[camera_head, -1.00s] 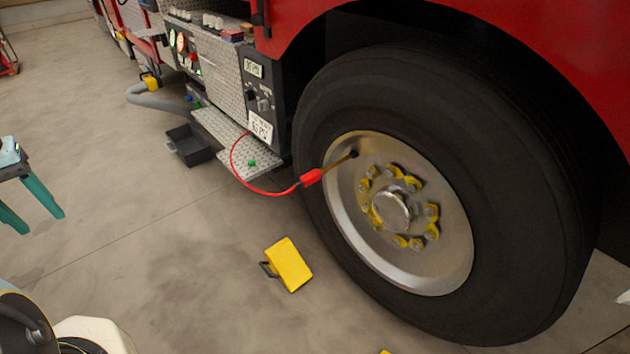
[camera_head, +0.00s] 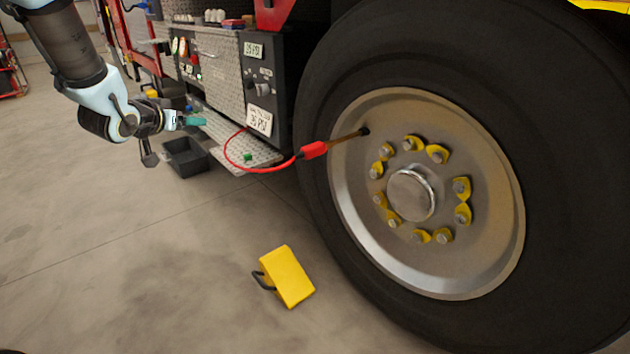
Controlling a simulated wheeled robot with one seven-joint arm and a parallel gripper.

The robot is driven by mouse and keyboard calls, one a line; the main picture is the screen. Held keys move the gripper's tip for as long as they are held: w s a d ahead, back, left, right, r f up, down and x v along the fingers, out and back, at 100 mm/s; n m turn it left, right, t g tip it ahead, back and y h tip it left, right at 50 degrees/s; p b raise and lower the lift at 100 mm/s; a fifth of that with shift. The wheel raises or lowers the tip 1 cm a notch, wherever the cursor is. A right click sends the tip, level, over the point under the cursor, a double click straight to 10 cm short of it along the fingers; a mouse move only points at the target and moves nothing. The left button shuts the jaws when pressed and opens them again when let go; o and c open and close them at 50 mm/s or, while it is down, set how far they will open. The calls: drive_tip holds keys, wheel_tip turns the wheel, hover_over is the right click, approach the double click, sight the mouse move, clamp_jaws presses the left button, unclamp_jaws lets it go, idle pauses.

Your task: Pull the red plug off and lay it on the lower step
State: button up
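The red plug (camera_head: 315,150) sits on the end of the brass valve stem (camera_head: 346,137) that sticks out of the truck's wheel. A red hose (camera_head: 258,170) runs from the plug in a sagging loop back to the panel above the step. The lower step (camera_head: 222,130) is a silver tread-plate ledge under the panel, with a small green object (camera_head: 247,157) on it. My gripper (camera_head: 196,121) is at the upper left, in front of the step's far end and well left of the plug. Its teal fingers are small here, and their opening cannot be made out.
A yellow wheel chock (camera_head: 287,277) with a black handle lies on the floor before the tyre (camera_head: 318,205). A dark open bin (camera_head: 186,158) stands on the floor beside the step. The control panel (camera_head: 262,85) rises above the step.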

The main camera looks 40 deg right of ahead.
drive_tip(key=s+d+f+m+g+h+b, duration=0.2)
drive_tip(key=s+d+f+h+b, duration=0.15)
drive_tip(key=d, duration=0.35)
drive_tip(key=s+d+f+m+g+h+b, duration=0.2)
drive_tip(key=s+d+f+m+b, duration=0.15)
drive_tip(key=s+d+f, duration=0.2)
drive_tip(key=m+g+h+b, duration=0.2)
drive_tip(key=g+b, duration=0.2)
drive_tip(key=g, duration=0.1)
approach(320, 148)
drive_tip(key=shift+w+d+f, duration=0.3)
drive_tip(key=shift+w+d, duration=0.2)
drive_tip(key=shift+d, duration=0.05)
drive_tip(key=shift+w+d+f, duration=0.3)
drive_tip(key=shift+w+d, duration=0.25)
drive_tip(key=shift+d, duration=0.05)
drive_tip(key=shift+s+d+m+g, duration=0.1)
drive_tip(key=shift+s+m+g, duration=0.2)
drive_tip(key=shift+m, duration=0.05)
drive_tip(key=shift+d, duration=0.15)
drive_tip(key=shift+s+d, duration=0.2)
drive_tip(key=shift+d, duration=4.15)
drive_tip(key=shift+r+p, duration=0.1)
drive_tip(key=shift+p, duration=0.4)
drive_tip(key=shift+c, duration=0.3)
clamp_jaws()
